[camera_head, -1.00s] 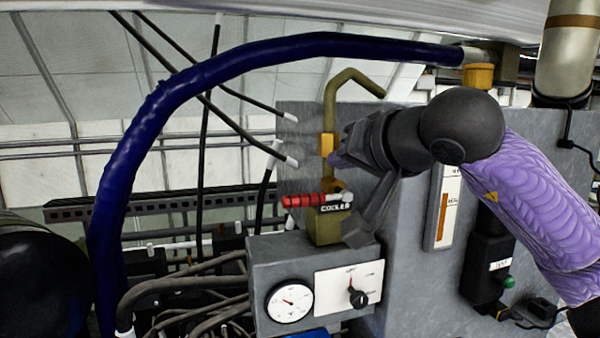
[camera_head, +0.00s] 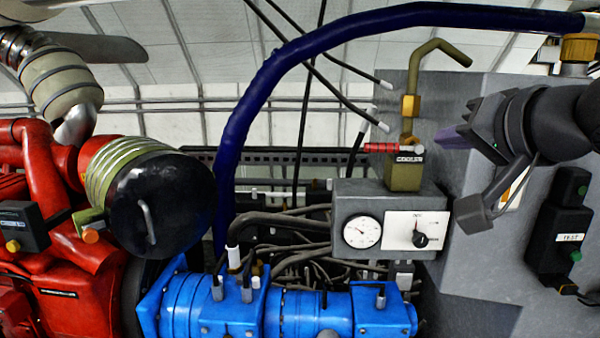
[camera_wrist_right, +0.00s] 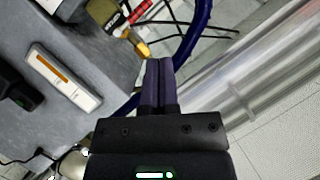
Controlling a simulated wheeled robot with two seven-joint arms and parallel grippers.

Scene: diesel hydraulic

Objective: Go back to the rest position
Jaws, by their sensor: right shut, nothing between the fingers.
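My right gripper (camera_head: 452,139) shows in the head view, in front of the grey panel and to the right of the cooler valve. It is shut and empty, with its purple fingers together, and the fingers also show in the right wrist view (camera_wrist_right: 159,68). The cooler valve (camera_head: 405,172) has a brass-coloured body and a red lever (camera_head: 382,148) lying level. The right fingertips are apart from the red lever. The valve shows in the right wrist view too, beyond the fingertips. My left gripper is in neither view.
A grey box with a dial gauge (camera_head: 362,232) and a black knob (camera_head: 420,240) sits below the valve. A blue hose (camera_head: 240,115) arches over the scene. A blue motor (camera_head: 290,312) and red engine (camera_head: 60,265) fill the lower left. The grey panel (camera_head: 470,285) stands right.

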